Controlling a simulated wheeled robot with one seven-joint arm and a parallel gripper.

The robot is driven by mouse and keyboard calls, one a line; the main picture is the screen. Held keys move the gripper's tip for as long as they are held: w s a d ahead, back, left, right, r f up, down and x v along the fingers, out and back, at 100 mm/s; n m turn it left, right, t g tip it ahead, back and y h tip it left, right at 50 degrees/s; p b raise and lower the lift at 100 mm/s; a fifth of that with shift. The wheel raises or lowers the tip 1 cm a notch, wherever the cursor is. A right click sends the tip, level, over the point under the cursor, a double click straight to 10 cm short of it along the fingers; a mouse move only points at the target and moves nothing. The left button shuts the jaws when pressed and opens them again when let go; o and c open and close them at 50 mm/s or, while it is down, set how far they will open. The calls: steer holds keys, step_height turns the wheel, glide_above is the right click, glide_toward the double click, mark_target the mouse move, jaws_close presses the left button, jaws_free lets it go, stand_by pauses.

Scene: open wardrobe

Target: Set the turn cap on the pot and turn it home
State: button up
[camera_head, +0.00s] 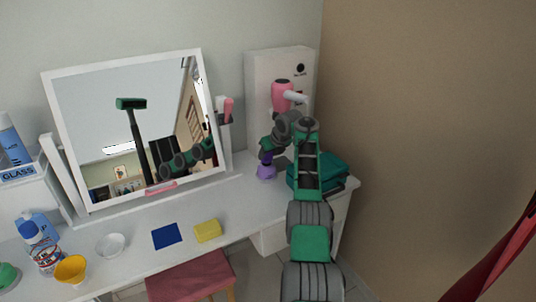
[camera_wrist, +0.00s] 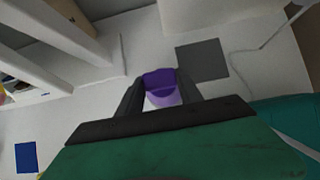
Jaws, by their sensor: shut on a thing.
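My gripper (camera_head: 266,147) points down over the far right of the white dressing table. It is shut on a small purple cap (camera_wrist: 159,79), which sits between the two fingers in the wrist view. In the head view, the purple pot (camera_head: 266,172) stands upright on the table directly under my gripper, wider at its base. The cap appears to be at the pot's top, but the fingers hide the join. I cannot tell whether the cap is seated or turned.
A teal folded stack (camera_head: 330,171) lies close to the right of my gripper. A pink hair dryer (camera_head: 282,88) hangs on the white panel behind. The mirror (camera_head: 95,115) stands to the left.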

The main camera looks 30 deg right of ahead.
steer(key=shift+f+b, duration=0.75)
steer(key=shift+f, duration=0.15)
steer(key=o, duration=1.5)
steer(key=shift+r, duration=0.1)
steer(key=b+v, duration=0.2)
steer(key=v, duration=0.5)
steer(key=shift+s+r+b, duration=0.25)
steer(key=shift+s+b, duration=0.05)
steer(key=shift+b, duration=0.05)
